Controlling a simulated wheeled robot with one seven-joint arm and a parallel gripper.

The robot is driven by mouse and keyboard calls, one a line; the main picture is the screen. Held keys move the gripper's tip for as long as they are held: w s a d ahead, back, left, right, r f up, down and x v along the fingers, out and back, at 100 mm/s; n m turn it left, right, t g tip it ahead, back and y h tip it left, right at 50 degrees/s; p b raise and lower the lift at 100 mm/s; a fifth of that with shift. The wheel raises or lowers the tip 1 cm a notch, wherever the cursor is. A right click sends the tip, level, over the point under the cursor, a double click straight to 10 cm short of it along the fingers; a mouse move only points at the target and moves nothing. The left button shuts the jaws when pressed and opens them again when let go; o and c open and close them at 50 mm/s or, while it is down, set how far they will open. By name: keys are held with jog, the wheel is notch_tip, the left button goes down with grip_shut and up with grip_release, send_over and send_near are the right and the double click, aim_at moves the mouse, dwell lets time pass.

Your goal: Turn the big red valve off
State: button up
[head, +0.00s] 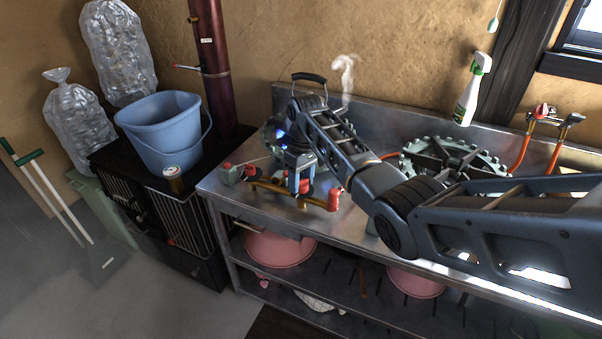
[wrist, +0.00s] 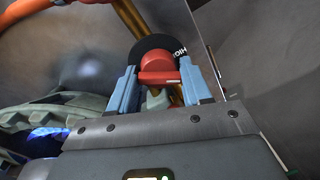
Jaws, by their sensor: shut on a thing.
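The red valve (wrist: 158,62) shows in the wrist view as a round red knob with a bar handle, in front of a black disc with white lettering on a brass pipe. My gripper (wrist: 160,76) has its two blue fingers on either side of the red handle, shut on it. In the head view my gripper (head: 299,181) points down over the brass pipework (head: 268,187) on the steel bench; the arm and fingers hide most of the held valve there. Another red fitting (head: 334,199) sits at the right end of the pipework.
The steel bench (head: 232,191) also carries a large grey-green toothed wheel (head: 476,154) and orange pipes (head: 522,150). A spray bottle (head: 469,97) is at the wall. A blue bucket (head: 160,128) stands on the black stove (head: 135,182) to the left. Pink basins (head: 278,250) are under the bench.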

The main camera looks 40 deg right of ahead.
aim_at(305, 183)
jog(key=m+p, duration=0.1)
jog(key=m, duration=0.1)
jog(key=m+p, duration=0.1)
jog(key=m, duration=0.2)
jog(key=shift+d+r+m+p, duration=0.2)
jog(key=shift+d+m+p, duration=0.05)
jog(key=shift+m+p, duration=0.15)
jog(key=m, duration=0.5)
jog(key=shift+s+f+m+t, duration=0.1)
jog(key=shift+s+m+t, duration=0.05)
jog(key=shift+m+t, duration=0.15)
jog(key=shift+d, duration=0.1)
jog(key=o, duration=0.8)
jog(key=shift+s, duration=0.1)
jog(key=shift+o, duration=0.8)
jog(key=shift+s+r, duration=0.2)
jog(key=shift+r, duration=3.65)
